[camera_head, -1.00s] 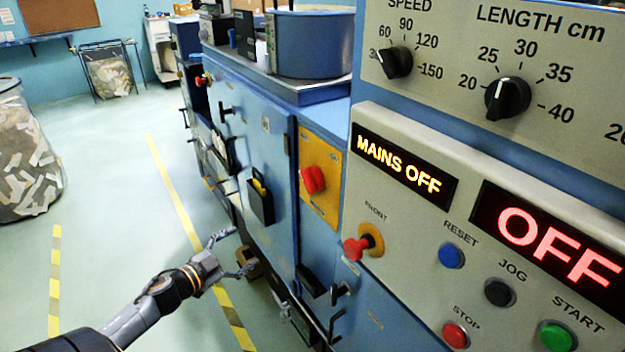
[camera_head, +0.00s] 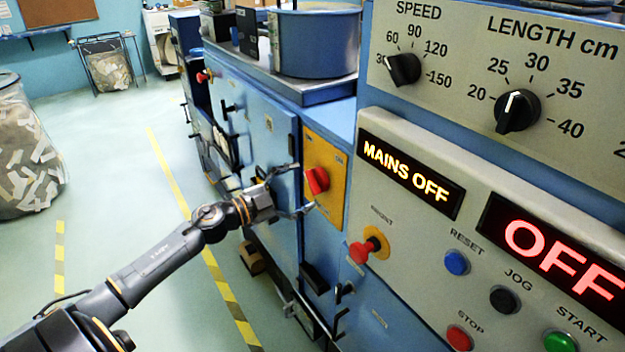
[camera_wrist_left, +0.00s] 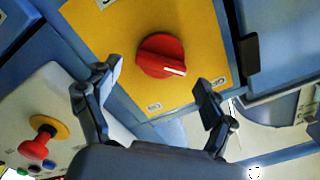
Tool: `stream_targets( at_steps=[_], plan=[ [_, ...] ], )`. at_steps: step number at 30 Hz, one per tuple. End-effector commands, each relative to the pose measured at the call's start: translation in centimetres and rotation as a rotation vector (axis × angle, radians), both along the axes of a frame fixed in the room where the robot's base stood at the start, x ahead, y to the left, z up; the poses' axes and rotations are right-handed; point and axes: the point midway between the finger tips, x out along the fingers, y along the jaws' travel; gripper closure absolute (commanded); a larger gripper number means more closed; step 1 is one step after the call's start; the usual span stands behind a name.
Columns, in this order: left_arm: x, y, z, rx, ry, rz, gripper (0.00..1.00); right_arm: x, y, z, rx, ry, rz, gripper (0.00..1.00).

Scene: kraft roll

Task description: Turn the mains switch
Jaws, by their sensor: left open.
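The mains switch (camera_head: 317,180) is a red rotary knob on a yellow plate (camera_head: 335,205) on the blue machine's side. In the left wrist view the red knob (camera_wrist_left: 161,56) lies ahead, between and beyond the fingertips, with a white mark at its lower right. My left gripper (camera_head: 300,188) is open beside the knob, its fingers pointing at the plate; it also shows in the left wrist view (camera_wrist_left: 160,82). No finger appears to touch the knob. A display (camera_head: 410,174) reads MAINS OFF. My right gripper is out of view.
The control panel (camera_head: 400,235) juts out at the right, with a red mushroom button (camera_head: 362,250) and several push buttons. A second display (camera_head: 560,250) reads OFF. A clear bin of scraps (camera_head: 25,160) stands at the left. The floor between is open.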

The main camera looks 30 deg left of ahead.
Motion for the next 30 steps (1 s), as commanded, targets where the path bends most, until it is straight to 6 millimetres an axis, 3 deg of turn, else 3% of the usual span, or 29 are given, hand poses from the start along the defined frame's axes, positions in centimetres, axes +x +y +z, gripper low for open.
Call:
stream_targets(
  at_steps=[3,9,19,20,27,30],
  plan=[
    [1.7,-0.7,0.3,-0.002,-0.003,0.001,0.17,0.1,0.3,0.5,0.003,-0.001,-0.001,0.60],
    [3.1,-1.3,0.1,-0.002,-0.002,0.001,0.17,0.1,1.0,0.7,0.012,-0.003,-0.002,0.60],
    [3.4,-1.5,0.0,0.000,0.001,-0.001,0.17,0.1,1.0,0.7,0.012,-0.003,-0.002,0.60],
    [3.4,-1.5,0.0,0.000,0.001,-0.001,0.19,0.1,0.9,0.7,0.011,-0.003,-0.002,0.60],
    [3.4,-1.5,0.0,0.000,0.000,0.000,0.68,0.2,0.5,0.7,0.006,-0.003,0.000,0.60],
    [3.4,-1.5,0.0,0.000,0.000,0.000,0.72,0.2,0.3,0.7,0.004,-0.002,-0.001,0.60]
  ],
)
